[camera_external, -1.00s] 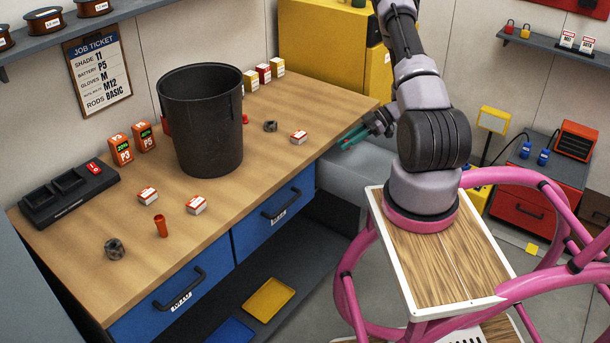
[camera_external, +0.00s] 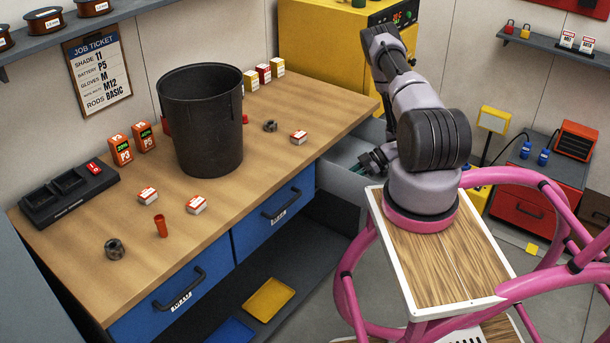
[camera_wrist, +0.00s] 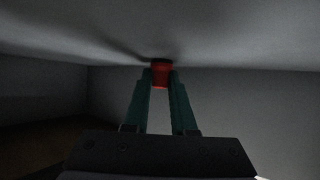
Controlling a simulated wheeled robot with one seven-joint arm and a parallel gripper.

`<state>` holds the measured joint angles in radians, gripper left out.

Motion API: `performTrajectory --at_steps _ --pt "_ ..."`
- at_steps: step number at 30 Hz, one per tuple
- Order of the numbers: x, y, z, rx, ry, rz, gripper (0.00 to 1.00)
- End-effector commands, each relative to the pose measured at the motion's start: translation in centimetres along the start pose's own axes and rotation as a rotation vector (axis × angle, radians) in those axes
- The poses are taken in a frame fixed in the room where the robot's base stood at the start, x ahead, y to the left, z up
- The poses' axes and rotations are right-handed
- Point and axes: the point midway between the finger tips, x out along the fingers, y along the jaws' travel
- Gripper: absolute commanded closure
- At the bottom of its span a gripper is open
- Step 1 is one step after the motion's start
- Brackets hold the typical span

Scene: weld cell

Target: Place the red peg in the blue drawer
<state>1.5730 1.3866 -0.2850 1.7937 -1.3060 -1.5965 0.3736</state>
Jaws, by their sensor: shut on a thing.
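My gripper (camera_external: 368,161) is low at the open grey drawer (camera_external: 335,182) at the right end of the workbench. In the wrist view my teal fingers (camera_wrist: 160,82) are shut on a red peg (camera_wrist: 161,72) with a wider, darker end. Pale grey surfaces surround it there; I cannot tell whether the peg touches them. The open drawer's front is hidden behind my arm, so its colour does not show. Two blue drawer fronts (camera_external: 165,310) and (camera_external: 258,228) are shut under the bench. Another red-orange peg (camera_external: 160,228) stands on the bench top.
A large black bin (camera_external: 205,125) stands on the bench (camera_external: 255,170), among small boxes (camera_external: 197,204), grey nuts (camera_external: 114,249) and a charger (camera_external: 68,192). Yellow (camera_external: 268,299) and blue (camera_external: 230,331) trays lie below. A yellow cabinet (camera_external: 320,50) stands behind.

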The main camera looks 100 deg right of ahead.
Motion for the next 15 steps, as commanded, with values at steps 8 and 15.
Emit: performTrajectory --at_steps 8,15 --pt "0.06 0.02 0.14 0.0 0.0 0.0 1.0" --pt "0.06 0.03 0.15 0.0 0.0 0.0 0.46"
